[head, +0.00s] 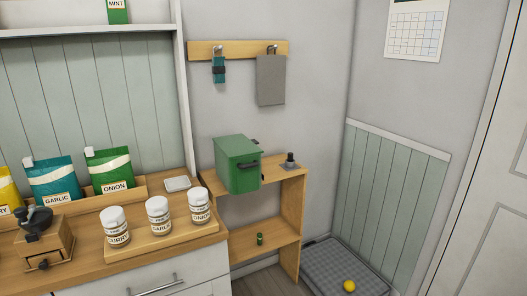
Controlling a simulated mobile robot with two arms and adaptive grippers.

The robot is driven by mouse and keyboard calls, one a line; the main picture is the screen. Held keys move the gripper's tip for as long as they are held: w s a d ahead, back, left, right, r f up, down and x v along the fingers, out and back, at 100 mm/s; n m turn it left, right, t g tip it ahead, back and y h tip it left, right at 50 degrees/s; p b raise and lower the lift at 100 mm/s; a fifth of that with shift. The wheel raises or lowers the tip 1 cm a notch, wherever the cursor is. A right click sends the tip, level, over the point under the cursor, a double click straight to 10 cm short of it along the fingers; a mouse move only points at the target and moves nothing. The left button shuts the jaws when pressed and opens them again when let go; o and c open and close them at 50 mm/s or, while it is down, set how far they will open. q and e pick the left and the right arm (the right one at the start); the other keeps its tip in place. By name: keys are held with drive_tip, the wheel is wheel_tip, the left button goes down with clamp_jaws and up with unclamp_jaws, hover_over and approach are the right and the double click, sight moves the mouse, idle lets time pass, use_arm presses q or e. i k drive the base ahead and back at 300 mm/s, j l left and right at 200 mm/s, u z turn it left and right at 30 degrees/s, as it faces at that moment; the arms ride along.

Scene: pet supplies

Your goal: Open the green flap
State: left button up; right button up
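A green box (238,170) stands on the top board of a small wooden shelf unit, right of the counter. A dark bar handle (249,165) shows near the upper edge of its right-hand face. The flap looks closed, but its outline is too small to make out clearly. Neither of my grippers is in view.
The wooden shelf unit (290,195) also bears a small dark knob-like item (290,158) and, lower, a small green cylinder (260,239). The counter at left holds jars (159,216), pouches (110,171) and a grinder (43,240). A yellow ball (349,286) lies on a grey mat (335,262).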

sight(236, 146)
drive_tip(key=i+l+u, duration=0.1)
drive_tip(key=l+u, duration=0.15)
drive_tip(key=u, duration=0.2)
drive_tip(key=i+l+u, duration=0.1)
drive_tip(key=l+u, duration=0.15)
drive_tip(key=u, duration=0.2)
drive_tip(key=l+u, duration=0.3)
drive_tip(key=l, duration=0.95)
drive_tip(key=l+u, duration=0.25)
drive_tip(key=l, duration=1)
drive_tip(key=l+z, duration=0.1)
drive_tip(key=l, duration=0.85)
